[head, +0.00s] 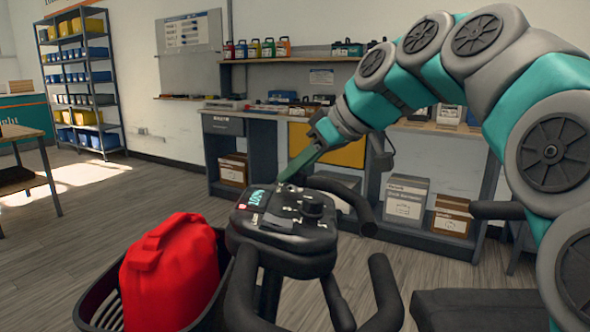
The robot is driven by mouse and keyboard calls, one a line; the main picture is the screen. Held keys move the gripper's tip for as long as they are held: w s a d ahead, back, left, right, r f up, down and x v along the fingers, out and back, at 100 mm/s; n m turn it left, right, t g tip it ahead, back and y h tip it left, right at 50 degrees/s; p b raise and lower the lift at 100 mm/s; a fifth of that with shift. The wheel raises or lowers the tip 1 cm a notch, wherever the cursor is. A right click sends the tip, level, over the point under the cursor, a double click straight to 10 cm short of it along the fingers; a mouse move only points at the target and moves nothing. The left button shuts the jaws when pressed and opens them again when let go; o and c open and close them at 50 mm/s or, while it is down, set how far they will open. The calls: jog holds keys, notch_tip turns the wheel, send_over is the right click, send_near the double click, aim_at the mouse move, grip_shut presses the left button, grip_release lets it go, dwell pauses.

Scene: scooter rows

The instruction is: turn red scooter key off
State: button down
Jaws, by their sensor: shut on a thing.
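A black scooter console (283,238) stands in the middle of the head view, with a small lit display (257,197), printed marks and a dark round knob (313,206). A red bag (172,272) sits in the black front basket (100,297); the scooter parts I see are black. My gripper (287,175) reaches down from the upper right, its teal fingers narrow and close together at the console's far edge. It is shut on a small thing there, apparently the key. The key itself is not clearly visible, and its turn position cannot be told.
Black handlebars (385,290) and grips rise around the console. A workbench (240,125) with boxes stands behind, with a shelf of bottles (262,50) above it. A rack of bins (85,80) stands at the far left. The wooden floor at left is mostly clear.

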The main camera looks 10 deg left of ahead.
jog(key=shift+f+n+g+y+b, duration=0.15)
jog(key=shift+n+g+y+b, duration=0.25)
jog(key=shift+n+b, duration=0.45)
jog(key=shift+n+g, duration=0.8)
jog(key=shift+n, duration=0.45)
jog(key=shift+s+r+n+g+p, duration=0.15)
jog(key=shift+r+n+g+p, duration=0.25)
jog(key=shift+n+g+p, duration=0.55)
jog(key=n+p, duration=0.1)
jog(key=p, duration=0.1)
jog(key=shift+n+p, duration=0.25)
jog(key=shift+p, duration=0.05)
jog(key=shift+f+g, duration=0.2)
jog(key=shift+g, duration=0.05)
jog(key=c, duration=0.8)
grip_release()
